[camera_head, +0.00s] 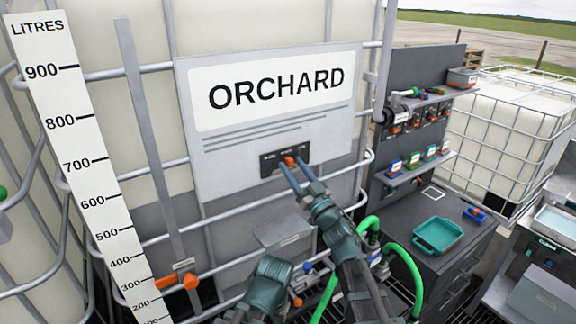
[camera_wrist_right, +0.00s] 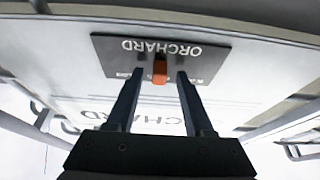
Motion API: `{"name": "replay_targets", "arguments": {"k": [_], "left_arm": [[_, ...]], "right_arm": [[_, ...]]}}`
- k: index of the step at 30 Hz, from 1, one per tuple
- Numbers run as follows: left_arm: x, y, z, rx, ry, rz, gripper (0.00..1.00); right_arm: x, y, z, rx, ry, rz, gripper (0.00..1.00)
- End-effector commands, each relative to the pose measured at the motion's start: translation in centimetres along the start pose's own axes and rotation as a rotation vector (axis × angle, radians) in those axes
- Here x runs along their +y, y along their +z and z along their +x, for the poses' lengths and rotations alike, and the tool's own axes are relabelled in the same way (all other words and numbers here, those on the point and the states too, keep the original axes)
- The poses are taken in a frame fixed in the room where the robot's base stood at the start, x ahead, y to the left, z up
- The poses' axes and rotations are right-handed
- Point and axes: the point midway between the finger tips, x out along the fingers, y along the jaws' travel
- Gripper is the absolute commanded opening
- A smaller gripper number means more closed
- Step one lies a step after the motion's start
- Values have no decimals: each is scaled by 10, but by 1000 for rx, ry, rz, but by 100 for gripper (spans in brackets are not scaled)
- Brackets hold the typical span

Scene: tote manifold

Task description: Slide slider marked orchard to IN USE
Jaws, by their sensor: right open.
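The orchard slider is a small orange knob (camera_head: 290,161) on a dark plate (camera_head: 267,165) low on the big ORCHARD sign. In the right wrist view the knob (camera_wrist_right: 159,72) shows upside down, near the middle of its ORCHARD plate (camera_wrist_right: 118,53). Small labels flank it, too small to read surely. My right gripper (camera_head: 291,169) is open, its two fingers reaching to the plate, one on each side of the knob. In the wrist view there are gaps between fingers and knob. A teal arm link shows at the bottom of the head view; my left gripper is not visible.
The white ORCHARD sign (camera_head: 265,125) hangs on a caged tank with a LITRES scale (camera_head: 80,150) at left. An orange valve handle (camera_head: 191,282) sits low. At right are a grey shelf board (camera_head: 428,64), green hoses (camera_head: 408,262) and a teal tray (camera_head: 436,234).

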Motion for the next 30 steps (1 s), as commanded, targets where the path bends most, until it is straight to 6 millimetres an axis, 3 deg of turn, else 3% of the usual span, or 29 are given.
{"name": "replay_targets", "arguments": {"k": [7,16,30], "left_arm": [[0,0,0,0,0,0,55],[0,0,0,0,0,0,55],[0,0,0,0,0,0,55]], "right_arm": [[0,0,0,0,0,0,52],[0,0,0,0,0,0,0],[0,0,0,0,0,0,0]]}}
